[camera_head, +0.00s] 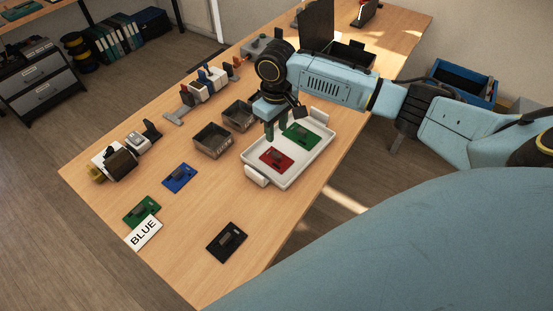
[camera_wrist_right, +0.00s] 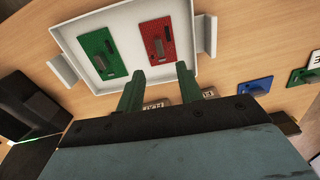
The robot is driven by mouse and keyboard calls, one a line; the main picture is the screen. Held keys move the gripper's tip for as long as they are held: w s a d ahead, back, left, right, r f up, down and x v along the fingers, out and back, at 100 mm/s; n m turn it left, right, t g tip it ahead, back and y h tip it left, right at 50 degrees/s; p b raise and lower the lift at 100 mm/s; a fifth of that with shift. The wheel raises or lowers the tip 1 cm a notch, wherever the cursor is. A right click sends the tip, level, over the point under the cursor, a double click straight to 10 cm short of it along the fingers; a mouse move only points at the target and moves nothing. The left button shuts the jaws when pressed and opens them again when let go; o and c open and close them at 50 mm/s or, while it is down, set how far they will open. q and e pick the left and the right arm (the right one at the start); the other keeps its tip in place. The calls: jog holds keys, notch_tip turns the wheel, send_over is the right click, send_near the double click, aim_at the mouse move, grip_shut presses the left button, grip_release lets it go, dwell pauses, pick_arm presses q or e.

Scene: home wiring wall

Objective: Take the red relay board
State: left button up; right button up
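The red relay board (camera_head: 277,159) lies flat in the near half of a white tray (camera_head: 306,160) with side handles. A green board (camera_head: 301,134) lies beside it in the tray's far half. My right gripper (camera_head: 277,130) points down above the tray's left edge, near the red board but apart from it. In the right wrist view the red board (camera_wrist_right: 157,40) is just beyond my two spread fingertips (camera_wrist_right: 158,80), with nothing between them. The green board (camera_wrist_right: 103,55) is left of it. My left gripper is not in view.
Two metal bins (camera_head: 212,140) stand left of the tray. A blue board (camera_head: 180,178), another green board (camera_head: 141,210), a "BLUE" card (camera_head: 144,232) and a black board (camera_head: 227,242) lie on the table's near part. Wiring parts (camera_head: 205,84) line the left edge. Bare table lies between the boards.

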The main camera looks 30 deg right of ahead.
aim_at(277, 154)
notch_tip(277, 154, down, 10)
jog(key=shift+r+b, duration=0.1)
jog(key=shift+b, duration=0.65)
grip_shut()
